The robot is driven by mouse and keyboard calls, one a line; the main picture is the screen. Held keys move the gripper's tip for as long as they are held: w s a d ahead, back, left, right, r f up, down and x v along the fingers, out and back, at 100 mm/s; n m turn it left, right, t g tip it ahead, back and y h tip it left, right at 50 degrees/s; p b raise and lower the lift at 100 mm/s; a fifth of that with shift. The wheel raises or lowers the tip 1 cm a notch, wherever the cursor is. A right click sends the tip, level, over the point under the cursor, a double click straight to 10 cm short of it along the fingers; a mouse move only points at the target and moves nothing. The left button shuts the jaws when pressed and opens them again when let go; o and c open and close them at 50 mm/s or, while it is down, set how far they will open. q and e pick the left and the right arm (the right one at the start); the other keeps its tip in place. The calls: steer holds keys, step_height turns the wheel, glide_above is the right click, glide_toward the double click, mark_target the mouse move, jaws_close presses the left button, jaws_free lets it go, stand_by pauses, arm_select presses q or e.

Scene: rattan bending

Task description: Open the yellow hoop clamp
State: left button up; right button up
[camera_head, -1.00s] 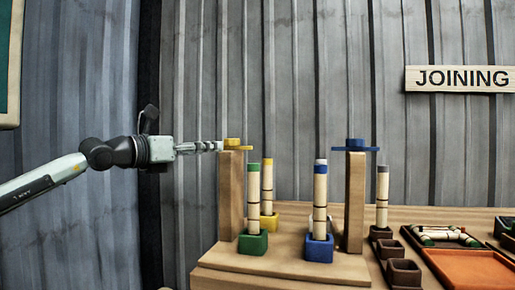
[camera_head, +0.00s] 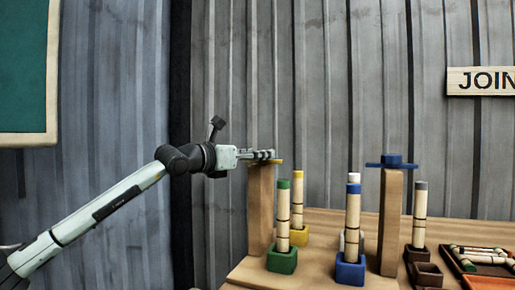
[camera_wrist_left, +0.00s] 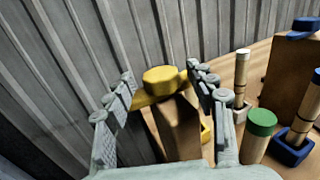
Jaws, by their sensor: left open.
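The yellow hoop clamp (camera_head: 279,162) sits on top of the left wooden post (camera_head: 261,205). My left gripper (camera_head: 270,155) is level with the top of that post and hides most of the clamp in the head view. In the left wrist view, the clamp's round yellow knob (camera_wrist_left: 164,79) stands between the two spread fingers of my left gripper (camera_wrist_left: 160,72). The fingers are open, one on each side of the knob; I cannot tell whether either touches it. My right gripper is not in view.
The blue clamp (camera_head: 392,161) tops the other post (camera_head: 390,220). Upright rattan poles stand in green (camera_head: 281,260), yellow (camera_head: 299,236) and blue (camera_head: 350,271) holders between the posts. A corrugated wall (camera_head: 330,90) is close behind. Trays lie at the right.

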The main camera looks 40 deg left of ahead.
arm_select(q)
steer(key=shift+w, duration=0.3)
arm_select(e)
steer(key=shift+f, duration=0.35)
arm_select(q)
steer(key=c, duration=1.1)
steer(key=shift+c, duration=0.3)
steer(key=shift+d+f, duration=0.1)
